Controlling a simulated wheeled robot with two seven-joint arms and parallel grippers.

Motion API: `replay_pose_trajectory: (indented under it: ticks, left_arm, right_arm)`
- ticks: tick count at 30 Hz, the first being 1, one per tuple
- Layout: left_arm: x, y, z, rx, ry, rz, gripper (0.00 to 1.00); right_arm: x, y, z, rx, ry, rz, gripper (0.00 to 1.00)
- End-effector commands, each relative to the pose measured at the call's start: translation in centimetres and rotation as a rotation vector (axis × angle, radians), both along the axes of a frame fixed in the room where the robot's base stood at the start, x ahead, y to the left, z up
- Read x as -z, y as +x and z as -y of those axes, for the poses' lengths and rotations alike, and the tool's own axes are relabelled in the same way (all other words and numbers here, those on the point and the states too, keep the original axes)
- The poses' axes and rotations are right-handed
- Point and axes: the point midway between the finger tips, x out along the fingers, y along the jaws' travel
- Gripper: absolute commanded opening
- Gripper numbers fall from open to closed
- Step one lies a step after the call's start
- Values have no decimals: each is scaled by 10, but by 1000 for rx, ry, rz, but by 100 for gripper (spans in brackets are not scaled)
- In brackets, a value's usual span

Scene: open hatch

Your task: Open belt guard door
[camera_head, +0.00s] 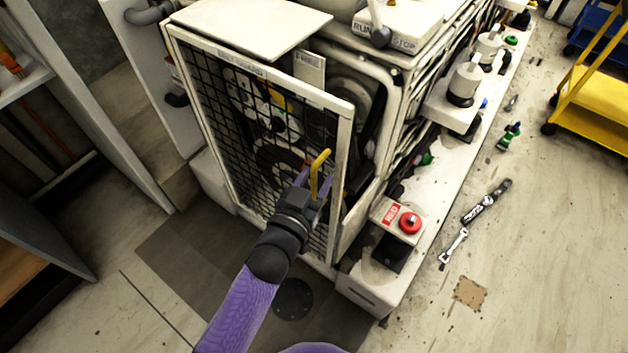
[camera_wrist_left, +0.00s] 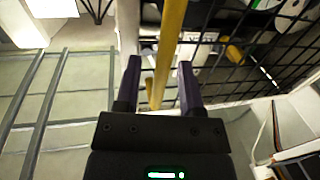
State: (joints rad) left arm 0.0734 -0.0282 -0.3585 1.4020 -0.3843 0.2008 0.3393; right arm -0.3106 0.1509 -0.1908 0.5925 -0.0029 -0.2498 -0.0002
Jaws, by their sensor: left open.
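The belt guard door (camera_head: 345,135) is a white frame with black wire mesh, and it also shows in the left wrist view (camera_wrist_left: 235,45). Its right edge stands apart from the machine housing, so it looks ajar. A yellow handle (camera_head: 320,163) is upright near the door's right edge. My left gripper (camera_head: 316,182) is at the handle. In the left wrist view the yellow handle (camera_wrist_left: 168,50) passes between the two open fingers (camera_wrist_left: 160,85), with space visible on either side. Whether a finger touches it, I cannot tell. My right gripper is not in view.
The machine (camera_head: 385,85) has pulleys behind the mesh. A red stop button (camera_head: 410,222) sits on a box right of the door. A grey cabinet (camera_head: 75,110) stands at left. Tools (camera_head: 485,201) lie on the floor at right. A yellow cart (camera_head: 595,105) is far right. Floor before the door is clear.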

Motion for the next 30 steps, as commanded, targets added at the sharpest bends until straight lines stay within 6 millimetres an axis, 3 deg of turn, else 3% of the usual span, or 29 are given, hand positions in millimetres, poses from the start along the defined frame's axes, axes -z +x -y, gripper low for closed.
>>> replay_pose_trajectory:
  ticks: [3, 10, 22, 26, 30]
  left_arm:
    - [0, 0, 0, 0, 0, 0, 47]
    - [0, 0, 0, 0, 0, 0, 0]
    - [-1, -6, -5, 17, 3, -2, 0]
    - [-3, -20, -20, 66, 8, -2, 0]
    - [-4, -43, -48, 154, 10, -3, 0]
  right_arm:
    - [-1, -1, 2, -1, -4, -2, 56]
    - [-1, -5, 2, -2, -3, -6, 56]
    - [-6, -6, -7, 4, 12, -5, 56]
    - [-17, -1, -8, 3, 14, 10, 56]
    - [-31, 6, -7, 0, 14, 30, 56]
